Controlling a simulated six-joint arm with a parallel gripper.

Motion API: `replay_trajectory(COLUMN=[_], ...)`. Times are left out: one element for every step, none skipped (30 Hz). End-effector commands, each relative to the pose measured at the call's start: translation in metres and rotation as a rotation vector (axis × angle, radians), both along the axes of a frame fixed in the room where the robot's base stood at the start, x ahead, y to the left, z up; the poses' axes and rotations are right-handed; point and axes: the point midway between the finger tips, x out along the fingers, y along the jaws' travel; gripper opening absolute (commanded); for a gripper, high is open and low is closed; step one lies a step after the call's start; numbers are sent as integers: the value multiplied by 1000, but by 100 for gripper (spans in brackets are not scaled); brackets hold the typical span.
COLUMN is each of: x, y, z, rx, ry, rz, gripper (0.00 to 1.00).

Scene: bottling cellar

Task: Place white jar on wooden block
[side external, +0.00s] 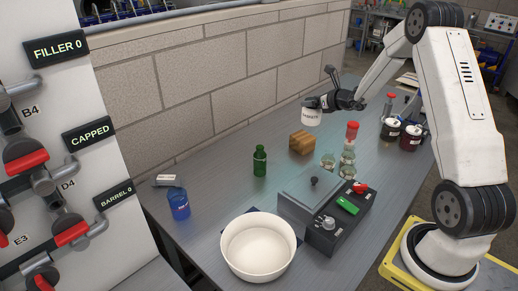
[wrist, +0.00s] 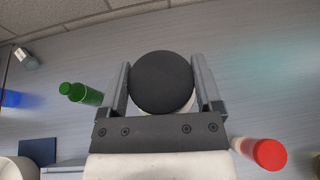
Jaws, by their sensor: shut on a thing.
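The white jar (side external: 311,117) is in my gripper, held in the air above the table in the side external view. In the wrist view its round dark lid (wrist: 161,82) fills the space between the two fingers. My gripper (side external: 322,102) is shut on the jar; in the wrist view its fingers (wrist: 162,90) press on both sides of it. The wooden block (side external: 302,142) stands on the table just below and slightly left of the jar, with a visible gap between them. The block does not show in the wrist view, where the jar and gripper cover the middle.
A green bottle (side external: 260,161) stands left of the block. A grey machine (side external: 325,205), a white bowl (side external: 258,248) and a blue container (side external: 178,204) are nearer. A block wall (side external: 215,75) runs behind the table.

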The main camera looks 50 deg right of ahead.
Motion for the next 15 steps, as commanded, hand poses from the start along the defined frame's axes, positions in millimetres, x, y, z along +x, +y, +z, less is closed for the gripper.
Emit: replay_trajectory(x=[4, 6, 9, 11, 14, 17, 19, 21, 24, 25, 27, 29, 30, 31, 32], y=[-2, -3, -5, -6, -7, -9, -10, -11, -12, -13, -14, -15, -16, -16, -17], z=[-6, -10, -14, -17, -20, -24, -27, -29, -33, -36, -37, -40, -41, -42, -44], rx=[1, 1, 1, 1, 1, 1, 1, 0, 0, 0, 0, 0, 0, 0, -1], ry=[0, 1, 0, 0, 0, 0, 1, 0, 0, 0, 0, 0, 0, 0, -1], rz=[1, 1, 0, 0, 0, 0, 0, 0, 0, 0, 0, 0, 0, 0, 0], gripper=[14, 14, 14, 14, 14, 14, 14, 14, 14, 14, 14, 14, 14, 14, 14])
